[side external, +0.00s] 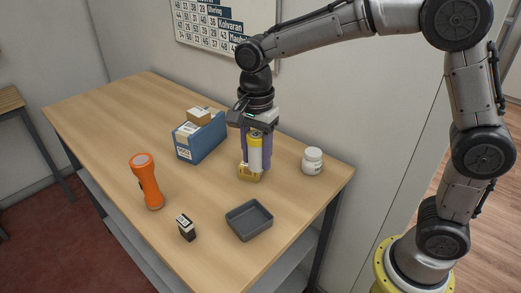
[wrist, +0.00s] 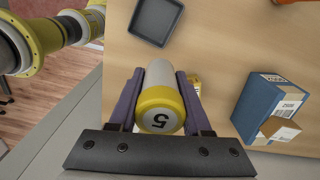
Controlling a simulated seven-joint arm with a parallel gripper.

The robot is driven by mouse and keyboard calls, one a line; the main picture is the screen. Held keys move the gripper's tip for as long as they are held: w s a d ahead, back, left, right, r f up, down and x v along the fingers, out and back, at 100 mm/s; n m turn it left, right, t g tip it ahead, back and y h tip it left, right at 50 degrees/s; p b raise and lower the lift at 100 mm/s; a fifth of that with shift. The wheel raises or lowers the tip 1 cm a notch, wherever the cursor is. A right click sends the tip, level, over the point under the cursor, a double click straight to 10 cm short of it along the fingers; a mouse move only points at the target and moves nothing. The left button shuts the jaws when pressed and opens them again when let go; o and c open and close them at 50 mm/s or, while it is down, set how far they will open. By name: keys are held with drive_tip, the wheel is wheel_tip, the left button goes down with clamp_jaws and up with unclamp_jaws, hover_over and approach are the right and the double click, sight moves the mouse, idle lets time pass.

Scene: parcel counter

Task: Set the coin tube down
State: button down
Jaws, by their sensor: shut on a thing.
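The coin tube (side external: 255,153) is a white cylinder with a yellow cap, held upright over the right part of the wooden counter in the side view. In the wrist view the coin tube (wrist: 160,108) shows its yellow end, marked 5, towards the camera. My gripper (side external: 255,167) has its purple fingers shut on the tube, one on each side, as the wrist view (wrist: 158,76) also shows. A yellow block-like piece (side external: 250,177) is at the tube's lower end, mostly hidden by tube and fingers. I cannot tell whether the tube touches it or the counter.
A dark grey tray (side external: 249,221), a black-and-white small box (side external: 186,228) and an orange flashlight (side external: 147,182) are nearer the front. The far-left counter (side external: 110,105) is clear.

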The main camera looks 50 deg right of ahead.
drive_tip(key=shift+n, duration=0.5)
drive_tip(key=shift+d+n, duration=0.3)
drive_tip(key=shift+n, duration=0.1)
drive_tip(key=s+d+m, duration=0.1)
drive_tip(key=s+d, duration=0.1)
drive_tip(key=d, duration=1.8)
hover_over(281, 144)
drive_tip(key=f, duration=0.9)
drive_tip(key=shift+s+a+f, duration=0.1)
drive_tip(key=shift+s+f, duration=0.05)
drive_tip(key=shift+s, duration=0.1)
drive_tip(key=shift+w+f, duration=0.15)
drive_tip(key=shift+f, duration=1.55)
drive_tip(key=shift+f, duration=0.15)
